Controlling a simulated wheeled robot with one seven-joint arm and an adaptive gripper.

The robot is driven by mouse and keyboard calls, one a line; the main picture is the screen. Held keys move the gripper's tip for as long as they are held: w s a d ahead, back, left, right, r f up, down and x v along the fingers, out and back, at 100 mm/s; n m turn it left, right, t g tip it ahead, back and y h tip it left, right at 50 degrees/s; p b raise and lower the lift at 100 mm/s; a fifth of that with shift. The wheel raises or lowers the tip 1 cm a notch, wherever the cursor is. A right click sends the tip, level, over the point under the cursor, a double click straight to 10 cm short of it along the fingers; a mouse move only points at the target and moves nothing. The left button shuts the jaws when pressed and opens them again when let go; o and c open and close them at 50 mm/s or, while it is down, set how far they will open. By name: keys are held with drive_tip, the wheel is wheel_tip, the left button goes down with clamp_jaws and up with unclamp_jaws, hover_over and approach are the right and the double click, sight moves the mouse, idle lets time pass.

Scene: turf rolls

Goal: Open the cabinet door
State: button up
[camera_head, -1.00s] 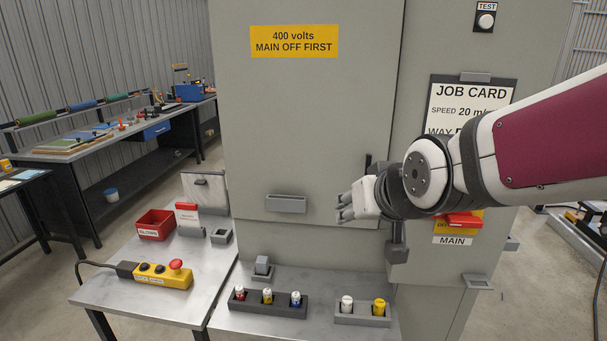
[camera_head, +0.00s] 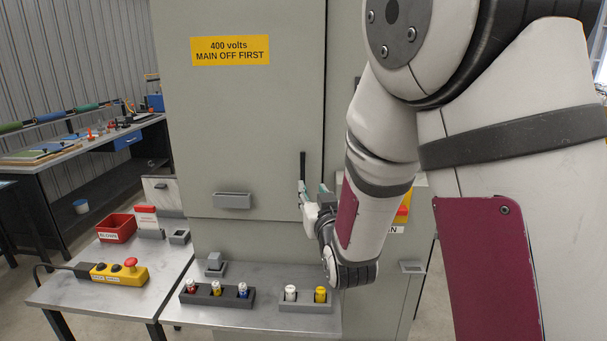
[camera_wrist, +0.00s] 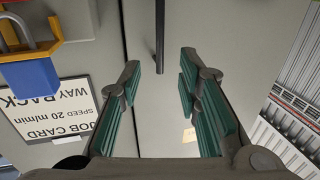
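The grey cabinet door (camera_head: 250,130) carries a yellow "400 volts MAIN OFF FIRST" sign (camera_head: 230,50) and looks closed. Its black upright bar handle (camera_head: 303,166) is near the door's right edge, and it also shows at the top middle of the wrist view (camera_wrist: 159,38). My gripper (camera_head: 312,193) is at the handle's lower end in the head view. In the wrist view my gripper (camera_wrist: 160,68) is open, with green-padded fingers apart. The bar's end lies between the fingertips in that picture; I see no finger touching it.
A blue padlock (camera_wrist: 32,82) on a yellow part and a job card (camera_wrist: 55,112) are beside the door. Below stand a metal bench (camera_head: 250,323), fuse holders (camera_head: 215,298), a red bin (camera_head: 116,228) and a yellow button box (camera_head: 120,275). My arm hides much of the right side.

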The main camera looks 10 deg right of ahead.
sight(303, 173)
drive_tip(key=w, duration=1.2)
drive_tip(key=shift+w+d+p, duration=0.35)
clamp_jaws()
